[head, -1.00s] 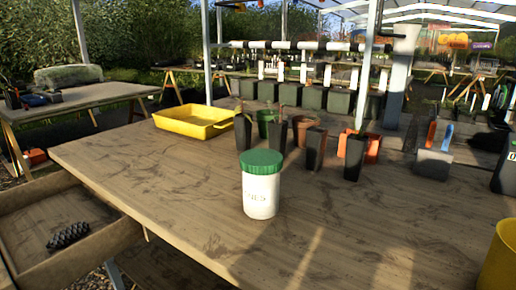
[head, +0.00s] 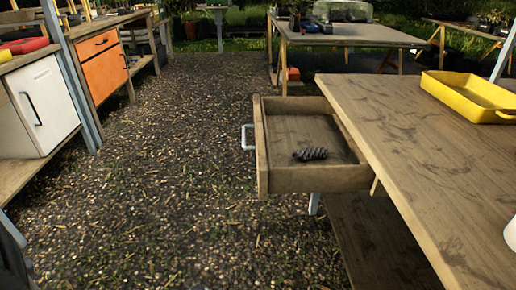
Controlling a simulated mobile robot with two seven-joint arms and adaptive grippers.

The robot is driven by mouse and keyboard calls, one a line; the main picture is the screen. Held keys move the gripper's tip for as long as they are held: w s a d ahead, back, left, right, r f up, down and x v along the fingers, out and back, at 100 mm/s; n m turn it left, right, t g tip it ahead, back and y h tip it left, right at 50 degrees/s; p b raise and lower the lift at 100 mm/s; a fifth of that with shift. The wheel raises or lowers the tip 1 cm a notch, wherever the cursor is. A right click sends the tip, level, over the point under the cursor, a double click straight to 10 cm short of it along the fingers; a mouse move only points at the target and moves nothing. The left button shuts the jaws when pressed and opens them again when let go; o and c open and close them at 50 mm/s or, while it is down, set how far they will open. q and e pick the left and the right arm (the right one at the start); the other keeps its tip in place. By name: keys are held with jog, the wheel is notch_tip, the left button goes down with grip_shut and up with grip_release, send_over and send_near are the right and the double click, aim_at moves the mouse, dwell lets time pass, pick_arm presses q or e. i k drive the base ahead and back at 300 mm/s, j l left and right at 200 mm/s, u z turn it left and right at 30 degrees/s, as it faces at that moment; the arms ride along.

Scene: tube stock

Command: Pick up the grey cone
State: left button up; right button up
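The grey cone (head: 311,154) is a dark grey, scaly pine cone. It lies on its side in the open wooden drawer (head: 318,181), on the drawer's floor, to the right of its middle. The drawer sticks out from the left side of the wooden table (head: 430,150). A pale handle (head: 247,137) is on its left face. Nothing covers the cone. Neither of my grippers shows in the head view.
A yellow tray (head: 468,96) stands on the table at the right. A white thing is cut off at the right edge. Gravel floor (head: 190,180) is free left of the drawer. White (head: 42,105) and orange (head: 104,62) cabinets line the left. Another table (head: 345,33) stands behind.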

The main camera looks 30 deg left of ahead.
aim_at(311, 153)
jog(key=u, duration=0.55)
jog(key=j+z, duration=0.35)
jog(key=j, duration=0.15)
jog(key=j+z, duration=0.4)
jog(key=i+j+z, duration=0.1)
jog(key=j+z, duration=0.25)
jog(key=j, duration=0.25)
jog(key=j+z, duration=0.35)
jog(key=j, duration=0.2)
jog(key=i+j+z, duration=0.1)
jog(key=j+z, duration=0.2)
jog(key=j, duration=0.25)
jog(key=j+z, duration=0.35)
jog(key=j, duration=0.2)
